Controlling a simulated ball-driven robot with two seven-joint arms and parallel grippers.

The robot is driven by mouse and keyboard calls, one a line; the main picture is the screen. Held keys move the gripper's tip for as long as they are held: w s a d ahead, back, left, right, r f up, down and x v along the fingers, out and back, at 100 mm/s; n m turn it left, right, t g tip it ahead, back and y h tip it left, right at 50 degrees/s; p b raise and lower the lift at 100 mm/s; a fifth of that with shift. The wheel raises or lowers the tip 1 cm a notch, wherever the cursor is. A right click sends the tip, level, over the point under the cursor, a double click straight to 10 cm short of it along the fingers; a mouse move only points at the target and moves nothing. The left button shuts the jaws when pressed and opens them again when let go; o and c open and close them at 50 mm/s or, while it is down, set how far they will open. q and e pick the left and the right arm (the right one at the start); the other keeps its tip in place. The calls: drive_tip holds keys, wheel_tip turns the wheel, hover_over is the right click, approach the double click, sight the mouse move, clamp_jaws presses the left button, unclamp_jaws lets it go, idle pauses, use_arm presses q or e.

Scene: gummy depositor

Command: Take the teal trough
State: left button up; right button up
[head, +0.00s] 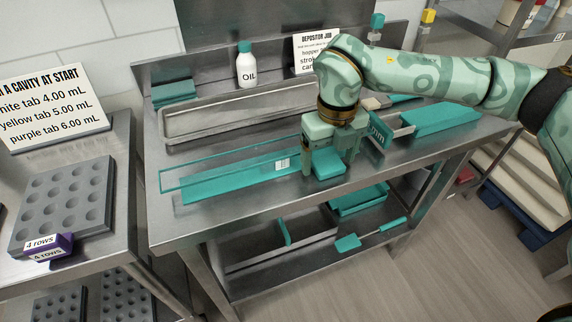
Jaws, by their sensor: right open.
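A long teal trough (225,184), with a teal floor and a thin clear wall edged in teal, lies on the steel table. A small white label (282,164) shows near its right end. My right gripper (328,165) points down at that right end, its jaws apart. A teal block-like part shows between and behind the fingers; I cannot tell whether it belongs to the trough or whether the fingers touch it. My right arm comes in from the right and covers part of the table's back. My left gripper is not in view.
A steel tray (190,125), a white OIL bottle (246,68) and a folded teal cloth (173,92) stand behind. A teal slab (440,120) lies at the right. A grey cavity mould (66,205) sits on the left bench. Teal tools lie on the lower shelf.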

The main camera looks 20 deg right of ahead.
drive_tip(key=shift+f, duration=0.45)
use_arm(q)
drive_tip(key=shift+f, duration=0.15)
use_arm(e)
drive_tip(key=shift+r, duration=0.15)
drive_tip(key=shift+c, duration=0.3)
drive_tip(key=c, duration=1.1)
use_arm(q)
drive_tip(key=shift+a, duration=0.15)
use_arm(e)
drive_tip(key=shift+c, duration=0.2)
drive_tip(key=shift+r, duration=0.15)
drive_tip(key=shift+r, duration=0.3)
wheel_tip(320, 180, up, 3)
drive_tip(key=shift+f+p, duration=0.15)
drive_tip(key=shift+p, duration=0.85)
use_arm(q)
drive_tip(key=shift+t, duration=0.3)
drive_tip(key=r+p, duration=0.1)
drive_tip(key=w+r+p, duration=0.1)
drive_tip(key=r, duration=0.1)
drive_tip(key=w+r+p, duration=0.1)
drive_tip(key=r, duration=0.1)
use_arm(e)
drive_tip(key=a+r, duration=0.9)
drive_tip(key=a, duration=0.5)
drive_tip(key=shift+r, duration=0.25)
